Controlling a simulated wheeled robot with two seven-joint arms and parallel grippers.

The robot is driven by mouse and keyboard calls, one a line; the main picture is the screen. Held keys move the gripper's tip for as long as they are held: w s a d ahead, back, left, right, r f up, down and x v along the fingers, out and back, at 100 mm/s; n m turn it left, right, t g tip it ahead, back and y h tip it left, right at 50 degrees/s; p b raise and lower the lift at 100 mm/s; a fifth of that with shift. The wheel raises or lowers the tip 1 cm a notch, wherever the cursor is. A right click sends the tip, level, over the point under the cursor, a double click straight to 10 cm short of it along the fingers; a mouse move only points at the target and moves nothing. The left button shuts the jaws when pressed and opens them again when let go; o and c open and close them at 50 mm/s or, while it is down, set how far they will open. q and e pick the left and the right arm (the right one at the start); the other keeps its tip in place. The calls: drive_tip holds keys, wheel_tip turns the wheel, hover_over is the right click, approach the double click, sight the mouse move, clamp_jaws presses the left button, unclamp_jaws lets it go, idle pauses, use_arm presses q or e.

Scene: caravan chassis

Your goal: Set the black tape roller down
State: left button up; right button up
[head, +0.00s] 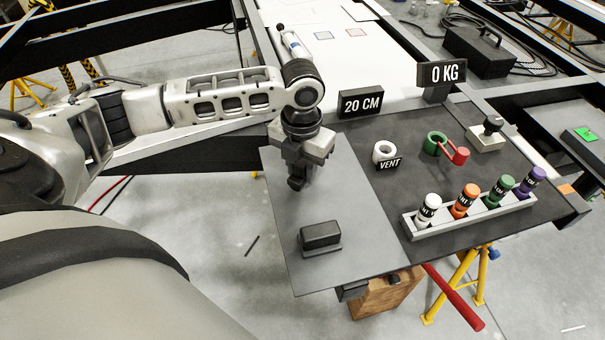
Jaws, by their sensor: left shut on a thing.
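My left gripper (299,165) points down over the left, lighter grey part of the table. It is shut on the black tape roller (297,183), a small dark piece showing just below the fingers. The fingers hide much of the roller, and I cannot tell whether it touches the table top (350,205). My right gripper is not in view.
A black block on a grey base (320,236) lies nearer the front edge. To the right are a white ring (385,152), a green ring (434,143) with a red piece, and a tray (470,218) of several coloured bottles. The "20 CM" sign (361,103) stands behind.

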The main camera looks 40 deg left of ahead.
sight(303, 163)
use_arm(q)
wheel_tip(303, 163, down, 2)
drive_tip(key=shift+d+f, duration=0.1)
drive_tip(key=shift+f, duration=0.05)
drive_tip(key=shift+f, duration=0.15)
drive_tip(key=o, duration=0.7)
drive_tip(key=shift+c, duration=0.2)
drive_tip(key=shift+o, duration=1.4)
wheel_tip(303, 163, up, 11)
drive_tip(key=shift+r, duration=0.6)
